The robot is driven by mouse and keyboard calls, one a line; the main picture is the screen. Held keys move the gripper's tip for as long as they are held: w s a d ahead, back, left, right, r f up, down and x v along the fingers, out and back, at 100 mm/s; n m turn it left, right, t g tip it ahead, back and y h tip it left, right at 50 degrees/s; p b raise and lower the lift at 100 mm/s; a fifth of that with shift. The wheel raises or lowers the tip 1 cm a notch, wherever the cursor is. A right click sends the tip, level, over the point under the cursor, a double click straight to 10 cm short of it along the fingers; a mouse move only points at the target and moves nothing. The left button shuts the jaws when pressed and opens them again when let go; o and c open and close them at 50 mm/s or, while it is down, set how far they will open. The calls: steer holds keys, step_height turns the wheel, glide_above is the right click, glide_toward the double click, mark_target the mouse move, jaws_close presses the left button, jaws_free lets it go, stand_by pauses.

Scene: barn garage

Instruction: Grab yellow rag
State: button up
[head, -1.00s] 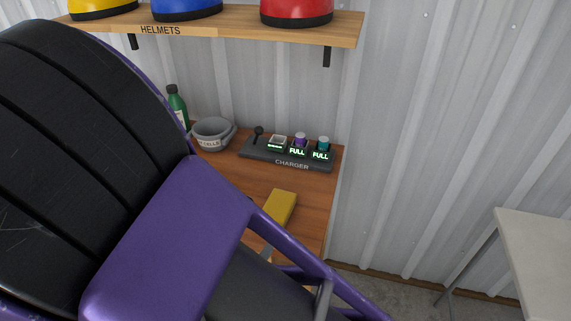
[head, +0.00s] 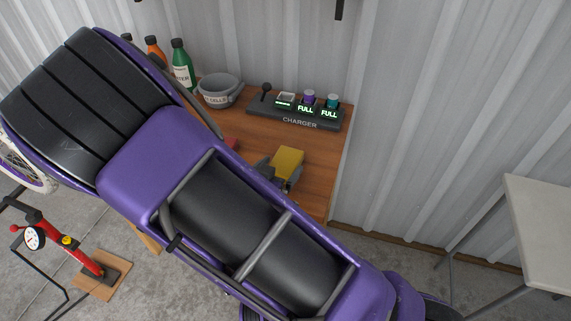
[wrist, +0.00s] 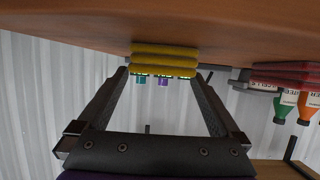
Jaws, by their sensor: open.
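The yellow rag (head: 288,161) lies folded on the wooden bench, in front of the charger. In the wrist view, which looks upside down, the rag (wrist: 164,58) shows as a stack of yellow folds against the bench top. My gripper (head: 279,177) is at the near side of the rag, low over the bench. In the wrist view my gripper (wrist: 161,78) is open, with one finger towards each side of the rag. Whether the fingers touch it I cannot tell. My arm hides part of the bench.
The charger (head: 298,121) with lit displays stands behind the rag. A grey bowl (head: 219,93) and bottles (head: 181,68) stand at the back left. A red item (head: 231,144) is partly hidden by my arm. A pale table (head: 545,225) stands at right.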

mark_target(284, 163)
steer(key=x, duration=0.3)
steer(key=shift+w+f, duration=0.15)
steer(key=shift+c, duration=0.3)
steer(key=c, duration=1)
